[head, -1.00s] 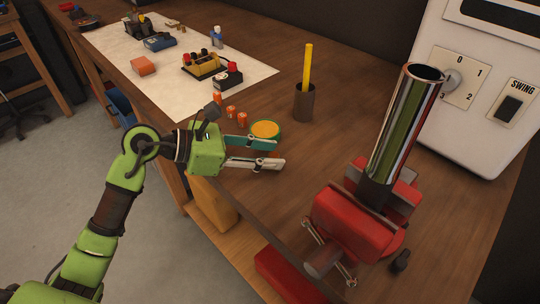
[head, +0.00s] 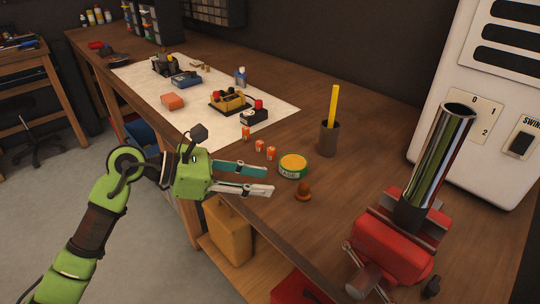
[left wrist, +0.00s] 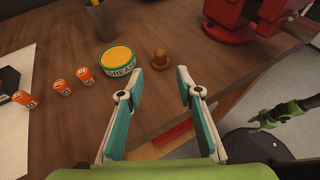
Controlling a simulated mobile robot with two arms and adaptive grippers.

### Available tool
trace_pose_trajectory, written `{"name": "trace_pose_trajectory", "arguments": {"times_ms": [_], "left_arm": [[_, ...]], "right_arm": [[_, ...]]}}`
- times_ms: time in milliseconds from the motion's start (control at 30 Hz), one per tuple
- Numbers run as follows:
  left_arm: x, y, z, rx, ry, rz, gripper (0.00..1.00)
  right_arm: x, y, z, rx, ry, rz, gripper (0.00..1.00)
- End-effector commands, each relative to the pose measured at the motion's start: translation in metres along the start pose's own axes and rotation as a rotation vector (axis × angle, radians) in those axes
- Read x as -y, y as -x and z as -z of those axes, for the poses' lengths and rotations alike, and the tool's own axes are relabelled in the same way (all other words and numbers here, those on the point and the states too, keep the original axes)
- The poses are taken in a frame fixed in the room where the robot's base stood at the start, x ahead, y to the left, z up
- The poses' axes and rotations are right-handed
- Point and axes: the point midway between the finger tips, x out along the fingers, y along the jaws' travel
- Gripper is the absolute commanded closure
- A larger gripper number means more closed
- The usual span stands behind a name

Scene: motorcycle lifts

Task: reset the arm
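My left gripper (head: 270,181) is open and empty over the near edge of the workbench. In the left wrist view its two teal-and-grey fingers (left wrist: 152,85) are spread apart with nothing between them. A small brown cone-like piece (head: 303,190) stands on the bench just beyond the fingertips, and it also shows in the left wrist view (left wrist: 160,59). A green-and-yellow grease can (head: 293,166) stands beside it. A green arm part of mine (left wrist: 290,113) shows small at the right of the left wrist view; its gripper's state is unclear. My right gripper is not in the head view.
A red vise (head: 385,250) holding an upright chrome tube (head: 441,150) stands at the bench's right. Several orange cylinders (head: 259,147), a pencil cup (head: 329,138) and a white mat (head: 185,115) with tools lie farther back. A white machine (head: 475,125) stands behind.

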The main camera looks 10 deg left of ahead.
Motion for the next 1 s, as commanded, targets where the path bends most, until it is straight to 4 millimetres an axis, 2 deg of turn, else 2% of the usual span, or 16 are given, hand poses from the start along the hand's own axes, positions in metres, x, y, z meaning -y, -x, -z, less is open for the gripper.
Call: {"name": "trace_pose_trajectory", "arguments": {"times_ms": [167,267,367,500,633,767,867,967,1000], "left_arm": [[0.005,-0.003,-0.008,0.047,0.024,0.008,0.68],[0.017,-0.009,-0.031,0.18,0.099,0.026,0.68],[0.028,-0.007,-0.066,0.394,0.249,0.047,0.68],[0.023,0.017,-0.108,0.722,0.549,0.06,0.68],[-0.003,0.05,-0.115,0.995,0.875,0.039,0.68],[-0.038,0.079,-0.084,1.229,1.239,-0.023,0.68],[-0.06,0.094,-0.036,1.379,1.538,-0.103,0.68],[-0.07,0.099,0.028,1.496,1.849,-0.217,0.68],[-0.068,0.098,0.057,1.531,1.973,-0.275,0.68]], "right_arm": [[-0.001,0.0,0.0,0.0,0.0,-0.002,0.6],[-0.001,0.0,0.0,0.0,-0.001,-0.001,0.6],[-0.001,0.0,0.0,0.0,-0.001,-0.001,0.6],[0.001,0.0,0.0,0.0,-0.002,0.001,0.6],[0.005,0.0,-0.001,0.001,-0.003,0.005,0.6],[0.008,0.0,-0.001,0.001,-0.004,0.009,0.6],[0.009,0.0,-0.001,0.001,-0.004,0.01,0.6],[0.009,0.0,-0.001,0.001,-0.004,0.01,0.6],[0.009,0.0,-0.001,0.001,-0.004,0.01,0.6]]}}
